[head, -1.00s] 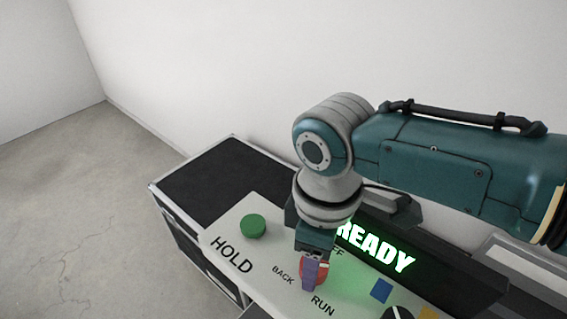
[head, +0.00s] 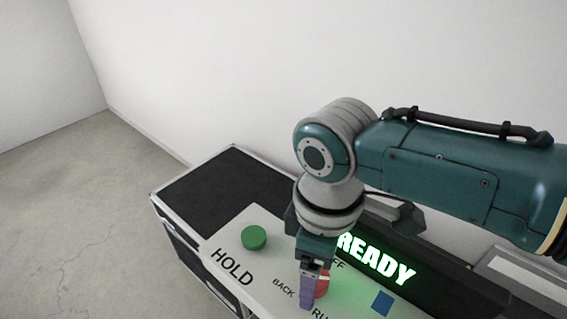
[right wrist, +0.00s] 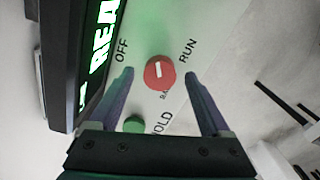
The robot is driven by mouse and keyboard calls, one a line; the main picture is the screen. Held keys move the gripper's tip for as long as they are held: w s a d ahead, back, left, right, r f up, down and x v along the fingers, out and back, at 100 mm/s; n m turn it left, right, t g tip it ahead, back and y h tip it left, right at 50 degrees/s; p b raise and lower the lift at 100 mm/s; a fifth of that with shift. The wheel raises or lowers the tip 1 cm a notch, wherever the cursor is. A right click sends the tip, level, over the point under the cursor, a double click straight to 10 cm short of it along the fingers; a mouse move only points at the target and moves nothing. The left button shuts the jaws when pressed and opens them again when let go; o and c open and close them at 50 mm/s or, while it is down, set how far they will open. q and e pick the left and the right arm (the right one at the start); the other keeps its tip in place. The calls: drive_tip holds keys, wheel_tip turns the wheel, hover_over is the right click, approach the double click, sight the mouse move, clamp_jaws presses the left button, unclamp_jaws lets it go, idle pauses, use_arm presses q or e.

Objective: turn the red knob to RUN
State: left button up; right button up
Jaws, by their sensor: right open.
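The red knob (head: 323,285) sits on the pale panel; in the head view my right gripper (head: 307,300) partly covers it. In the right wrist view the knob (right wrist: 159,72) shows whole, with a short white mark pointing up the picture, between the OFF label (right wrist: 122,50) and the RUN label (right wrist: 188,50). My right gripper (right wrist: 160,77) is open, its purple fingers spread with one tip on either side of the knob in that view. I cannot tell whether they touch it. My left gripper is in neither view.
A green button (head: 253,237) stands by the HOLD label on the panel. A lit READY display (head: 376,260) rises behind the knob. A blue square (head: 383,303) lies to the right.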

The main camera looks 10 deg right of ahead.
wheel_tip(320, 180, up, 9)
drive_tip(key=shift+p, duration=0.3)
